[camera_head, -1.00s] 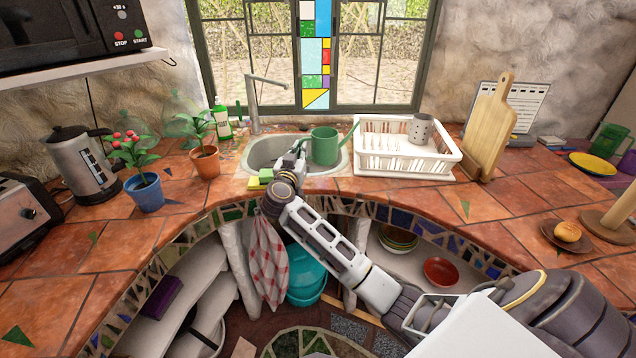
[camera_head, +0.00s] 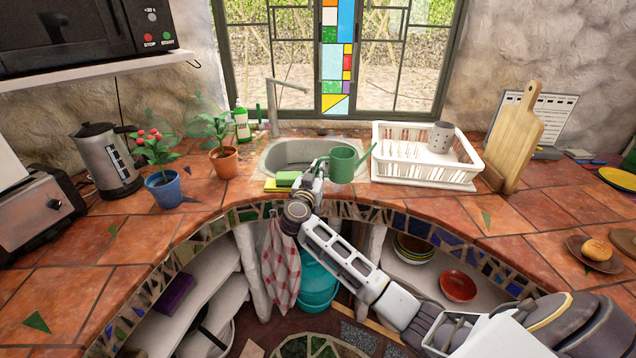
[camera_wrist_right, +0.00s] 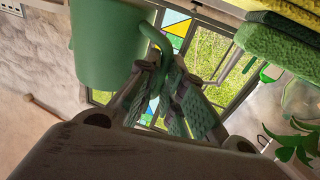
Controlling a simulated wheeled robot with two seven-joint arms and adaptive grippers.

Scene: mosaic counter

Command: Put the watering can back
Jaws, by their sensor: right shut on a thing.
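The green watering can (camera_head: 343,166) is held in front of the sink's right side, its spout pointing up to the right. My right gripper (camera_head: 318,168) is shut on its handle at the can's left side. In the right wrist view, the can's body (camera_wrist_right: 106,45) fills the upper left, and the gripper fingers (camera_wrist_right: 160,92) close around the curved green handle. In the head view the can looks upright or nearly so. I cannot tell whether its base touches the counter edge. My left gripper is not in view.
The sink (camera_head: 290,152) lies behind the can, with sponges (camera_head: 286,180) at its front left. A white dish rack (camera_head: 425,172) with a grey cup stands at right. Potted plants (camera_head: 164,190) (camera_head: 224,162) stand at left. The counter (camera_head: 440,208) in front of the rack is clear.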

